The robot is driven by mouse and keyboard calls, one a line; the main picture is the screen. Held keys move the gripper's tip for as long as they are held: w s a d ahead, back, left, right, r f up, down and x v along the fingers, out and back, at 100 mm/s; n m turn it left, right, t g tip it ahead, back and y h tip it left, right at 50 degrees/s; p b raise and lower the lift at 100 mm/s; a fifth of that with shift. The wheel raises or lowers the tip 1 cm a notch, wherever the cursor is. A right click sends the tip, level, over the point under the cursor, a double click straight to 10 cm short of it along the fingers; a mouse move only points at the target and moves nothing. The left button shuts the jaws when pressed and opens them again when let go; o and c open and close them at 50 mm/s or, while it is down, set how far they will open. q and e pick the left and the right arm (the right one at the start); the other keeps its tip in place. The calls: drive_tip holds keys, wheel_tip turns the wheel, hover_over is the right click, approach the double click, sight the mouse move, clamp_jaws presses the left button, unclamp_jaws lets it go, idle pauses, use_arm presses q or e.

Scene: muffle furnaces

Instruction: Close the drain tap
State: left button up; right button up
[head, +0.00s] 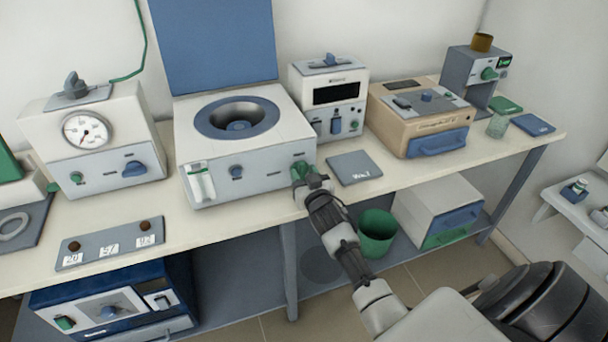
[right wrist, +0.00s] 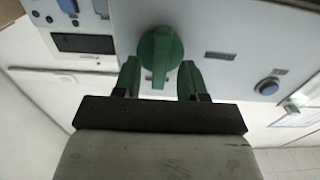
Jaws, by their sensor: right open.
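The drain tap is a green knob (right wrist: 160,50) on the pale front of the bath machine (head: 262,178). In the right wrist view its round body is up and its straight handle points down the picture. My right gripper (right wrist: 160,80) is open, with one green fingertip on each side of the handle's lower end. Gaps show between the fingertips and the handle, so I see no grip on it. In the head view my right gripper (head: 306,182) is at the machine's right front corner and partly covers the knob. My left gripper is not in view.
A grey pad (head: 354,168) lies right of the machine, before a display unit (head: 330,100). A tan unit (head: 420,115) stands further right. A green bin (head: 377,232) is below the bench edge, near my right arm.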

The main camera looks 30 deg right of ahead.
drive_tip(key=shift+w, duration=0.15)
drive_tip(key=shift+c, duration=0.4)
clamp_jaws()
